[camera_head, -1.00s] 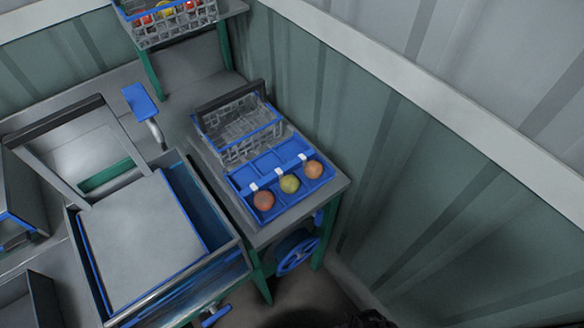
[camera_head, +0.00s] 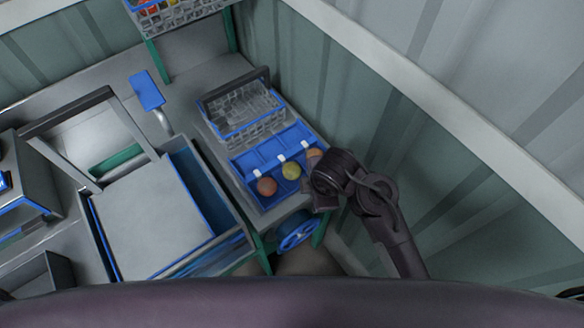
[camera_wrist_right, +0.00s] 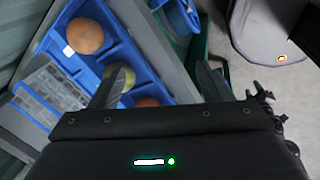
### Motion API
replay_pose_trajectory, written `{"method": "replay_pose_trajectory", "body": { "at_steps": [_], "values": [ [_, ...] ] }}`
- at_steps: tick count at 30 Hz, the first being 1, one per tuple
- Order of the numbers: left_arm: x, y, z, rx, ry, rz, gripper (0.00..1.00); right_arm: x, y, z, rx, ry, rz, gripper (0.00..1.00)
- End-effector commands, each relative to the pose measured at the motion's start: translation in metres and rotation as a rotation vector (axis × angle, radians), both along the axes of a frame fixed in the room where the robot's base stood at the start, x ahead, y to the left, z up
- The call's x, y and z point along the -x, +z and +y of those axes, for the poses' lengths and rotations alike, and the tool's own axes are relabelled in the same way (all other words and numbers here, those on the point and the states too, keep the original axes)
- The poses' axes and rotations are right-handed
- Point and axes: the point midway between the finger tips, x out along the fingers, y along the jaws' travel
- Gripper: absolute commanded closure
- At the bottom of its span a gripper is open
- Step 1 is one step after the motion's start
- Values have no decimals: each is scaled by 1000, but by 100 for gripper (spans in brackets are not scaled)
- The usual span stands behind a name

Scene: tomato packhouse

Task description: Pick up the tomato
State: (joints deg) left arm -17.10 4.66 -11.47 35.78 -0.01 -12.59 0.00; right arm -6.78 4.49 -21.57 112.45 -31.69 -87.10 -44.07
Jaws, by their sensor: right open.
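Three tomatoes sit in separate compartments of a blue tray (camera_head: 250,157). In the head view a red one (camera_head: 267,186) is at the left, a yellow-green one (camera_head: 291,171) in the middle and an orange one (camera_head: 314,155) at the right, partly hidden by my right arm. My right gripper (camera_wrist_right: 160,78) is open and empty above the tray. In the wrist view the orange tomato (camera_wrist_right: 84,36) is left of both fingers. The left finger partly covers the yellow-green one (camera_wrist_right: 122,71), and the red one (camera_wrist_right: 147,101) shows low between the fingers. My left gripper is out of view.
A wire basket (camera_head: 258,130) with a blue rim stands behind the tray on the same table. A blue handwheel (camera_head: 297,232) is below the table's front. A steel bin (camera_head: 160,225) stands left, and the corrugated wall (camera_head: 450,185) is close on the right.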

Motion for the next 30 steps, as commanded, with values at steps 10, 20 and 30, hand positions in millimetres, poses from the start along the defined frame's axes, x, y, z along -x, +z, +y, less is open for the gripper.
{"method": "replay_pose_trajectory", "body": {
  "at_steps": [10,20,30],
  "values": [
    [1,3,0,-1,0,3,60,-33,25,47,350,878,-128,28],
    [3,-3,0,0,0,5,60,-52,22,57,569,1299,-158,28],
    [4,-16,-1,1,1,7,60,-66,-21,52,566,1292,-157,28]
  ]
}}
